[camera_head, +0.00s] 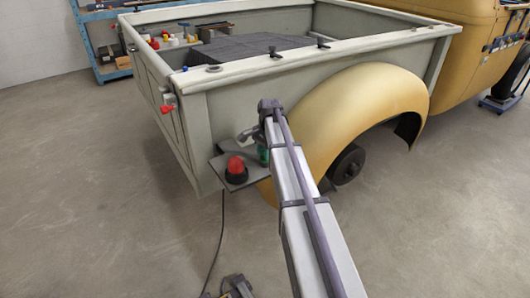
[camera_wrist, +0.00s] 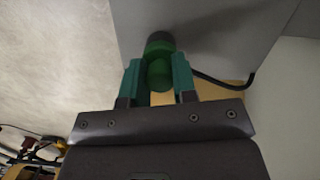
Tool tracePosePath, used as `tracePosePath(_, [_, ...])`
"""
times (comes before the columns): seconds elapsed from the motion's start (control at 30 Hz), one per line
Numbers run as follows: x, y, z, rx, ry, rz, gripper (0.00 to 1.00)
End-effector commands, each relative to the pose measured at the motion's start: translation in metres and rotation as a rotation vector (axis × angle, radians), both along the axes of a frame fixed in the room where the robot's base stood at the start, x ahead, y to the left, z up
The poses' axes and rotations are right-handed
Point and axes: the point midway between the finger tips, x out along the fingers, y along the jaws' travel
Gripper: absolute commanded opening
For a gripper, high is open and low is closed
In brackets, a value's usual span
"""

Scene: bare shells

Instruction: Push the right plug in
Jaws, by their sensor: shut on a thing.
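In the wrist view a green plug (camera_wrist: 158,74), round with a dark end (camera_wrist: 160,42), sits between the teal fingers of my gripper (camera_wrist: 157,78). My gripper is shut on it. The dark end lies against or over a grey plate (camera_wrist: 205,35); I cannot tell how deep it sits. In the head view a bit of green (camera_head: 263,154) shows beside the end of my arm, which hides most of the gripper. A red domed piece on a black base (camera_head: 236,170) stands to its left on a small grey shelf (camera_head: 222,163).
The shelf sticks out from the corner of a grey-green pickup bed (camera_head: 225,115), beside a yellow fender (camera_head: 360,105). A black cable (camera_head: 221,230) hangs to the floor, and a dark cable (camera_wrist: 222,84) shows right of the plug. The floor at left is clear.

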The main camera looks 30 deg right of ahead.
Motion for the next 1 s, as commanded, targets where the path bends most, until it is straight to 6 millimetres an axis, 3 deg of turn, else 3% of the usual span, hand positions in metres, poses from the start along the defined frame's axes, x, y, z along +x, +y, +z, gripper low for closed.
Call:
tracePosePath(0.37, [-0.0001,0.0,-0.0005,0.0,0.0,0.0,0.04])
tracePosePath(0.4, [0.0,0.0001,-0.0005,0.0,0.0,0.0,0.28])
tracePosePath(0.7, [0.0,0.0001,-0.0005,0.0,0.0,0.0,0.56])
tracePosePath(0.87, [-0.0001,0.0,-0.0005,0.0,0.0,0.0,0.57])
tracePosePath(1.0, [-0.0001,0.0,-0.0005,0.0,0.0,0.0,0.7])
